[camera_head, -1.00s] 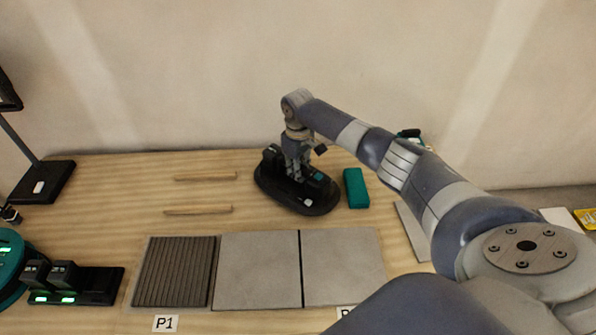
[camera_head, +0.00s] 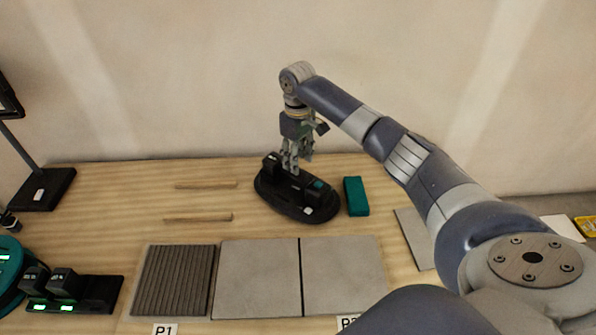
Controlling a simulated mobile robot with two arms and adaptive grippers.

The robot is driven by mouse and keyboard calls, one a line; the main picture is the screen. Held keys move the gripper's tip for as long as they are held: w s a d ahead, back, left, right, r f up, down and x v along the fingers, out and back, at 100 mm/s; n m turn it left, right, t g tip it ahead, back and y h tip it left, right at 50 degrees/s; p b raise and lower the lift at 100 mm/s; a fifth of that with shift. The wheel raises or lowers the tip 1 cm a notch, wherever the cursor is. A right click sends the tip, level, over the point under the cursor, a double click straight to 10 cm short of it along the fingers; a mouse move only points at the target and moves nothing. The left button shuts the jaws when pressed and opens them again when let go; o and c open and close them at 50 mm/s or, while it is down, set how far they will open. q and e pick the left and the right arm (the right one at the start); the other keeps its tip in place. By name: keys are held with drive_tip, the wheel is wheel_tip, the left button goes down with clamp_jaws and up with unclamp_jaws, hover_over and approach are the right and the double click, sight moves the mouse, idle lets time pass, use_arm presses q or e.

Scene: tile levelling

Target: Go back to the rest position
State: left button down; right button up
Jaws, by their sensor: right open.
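My right gripper (camera_head: 290,166) hangs fingers down from my raised right arm, just above a black oval base (camera_head: 297,207) on the table. It is open, and nothing shows between its fingers. Its fingertips overlap the dark parts on the base in the picture, so I cannot tell the exact gap. My left gripper is not in view.
A teal block (camera_head: 356,196) lies right of the base. Two wooden strips (camera_head: 198,218) lie to its left. Two grey tiles (camera_head: 257,278) and a ribbed panel (camera_head: 174,280) lie in front. A black charger (camera_head: 98,294) and a lamp base (camera_head: 42,188) stand left. A wall closes the back.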

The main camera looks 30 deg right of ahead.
drive_tip(key=shift+r, duration=1.6)
